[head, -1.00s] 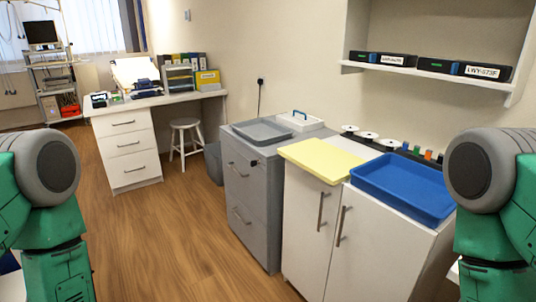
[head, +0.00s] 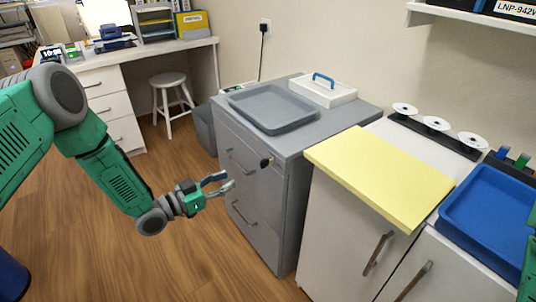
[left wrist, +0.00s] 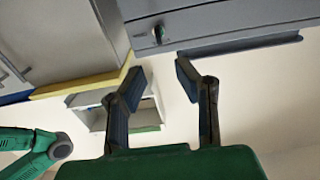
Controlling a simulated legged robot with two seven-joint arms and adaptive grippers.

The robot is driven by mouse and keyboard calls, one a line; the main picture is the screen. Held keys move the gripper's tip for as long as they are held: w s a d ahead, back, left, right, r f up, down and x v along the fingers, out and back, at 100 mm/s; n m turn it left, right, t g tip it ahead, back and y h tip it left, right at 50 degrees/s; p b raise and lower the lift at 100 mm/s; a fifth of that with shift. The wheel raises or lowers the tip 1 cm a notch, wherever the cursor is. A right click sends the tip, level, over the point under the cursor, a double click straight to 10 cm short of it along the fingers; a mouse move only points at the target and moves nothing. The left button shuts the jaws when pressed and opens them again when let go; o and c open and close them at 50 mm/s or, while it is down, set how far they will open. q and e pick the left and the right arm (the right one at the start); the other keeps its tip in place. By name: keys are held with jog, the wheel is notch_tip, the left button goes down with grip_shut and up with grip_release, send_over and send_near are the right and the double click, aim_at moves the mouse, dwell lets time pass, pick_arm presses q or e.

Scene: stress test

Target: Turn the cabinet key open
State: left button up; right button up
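The grey cabinet (head: 290,205) stands at the middle of the head view. Its dark key (head: 266,162) sits in the upper right part of the drawer front. My left gripper (head: 228,183) is open and empty, to the left of the key and apart from it. In the left wrist view, which looks upside down, the key (left wrist: 158,33) shows on the drawer front beyond the spread fingertips of the left gripper (left wrist: 159,72). Only a bit of my right arm shows at the right edge of the head view; its gripper is out of view.
A grey tray (head: 273,109) and a white box with a blue handle (head: 323,91) stand on the cabinet. A yellow board (head: 380,176) and blue tray (head: 495,215) lie on the white cupboard to the right.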

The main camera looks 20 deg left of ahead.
aim_at(264, 166)
pick_arm(q)
jog(key=b+x, duration=0.2)
jog(key=x, duration=1)
jog(key=shift+w+d+f, duration=0.1)
jog(key=shift+w, duration=0.05)
jog(key=shift+w+d, duration=0.25)
jog(key=shift+d, duration=0.35)
pick_arm(e)
jog(key=shift+s+d+f, duration=0.1)
jog(key=shift+d+f, duration=0.1)
jog(key=shift+f, duration=0.55)
jog(key=shift+s+d+f, duration=0.1)
jog(key=shift+d+f, duration=0.1)
jog(key=shift+f, duration=0.5)
pick_arm(q)
jog(key=shift+c, duration=0.4)
jog(key=shift+a, duration=0.15)
grip_shut()
jog(key=shift+a, duration=0.1)
pick_arm(e)
jog(key=shift+a, duration=0.2)
